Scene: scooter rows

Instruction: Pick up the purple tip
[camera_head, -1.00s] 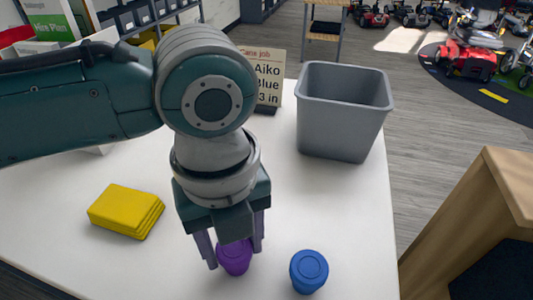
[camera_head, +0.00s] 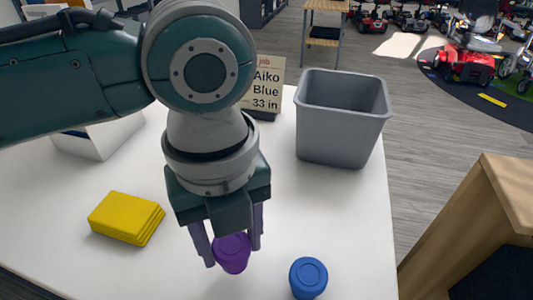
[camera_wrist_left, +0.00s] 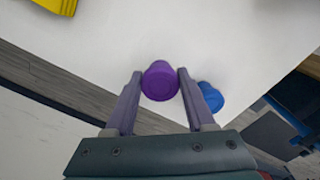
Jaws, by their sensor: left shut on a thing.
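The purple tip (camera_head: 232,254) is a short round purple piece between the fingers of my left gripper (camera_head: 228,250). In the left wrist view the purple tip (camera_wrist_left: 160,81) sits between the two fingertips (camera_wrist_left: 160,78), with a finger against each side. The left gripper is shut on it. The tip looks held just above the white table, though the gap is hard to judge. My right gripper is not in view.
A blue tip (camera_head: 308,278) stands on the white table (camera_head: 350,230) to the right. A yellow stack of cloths (camera_head: 126,217) lies to the left. A grey bin (camera_head: 342,120) stands at the back right, beside a sign (camera_head: 267,88) reading Aiko, Blue, 33 in.

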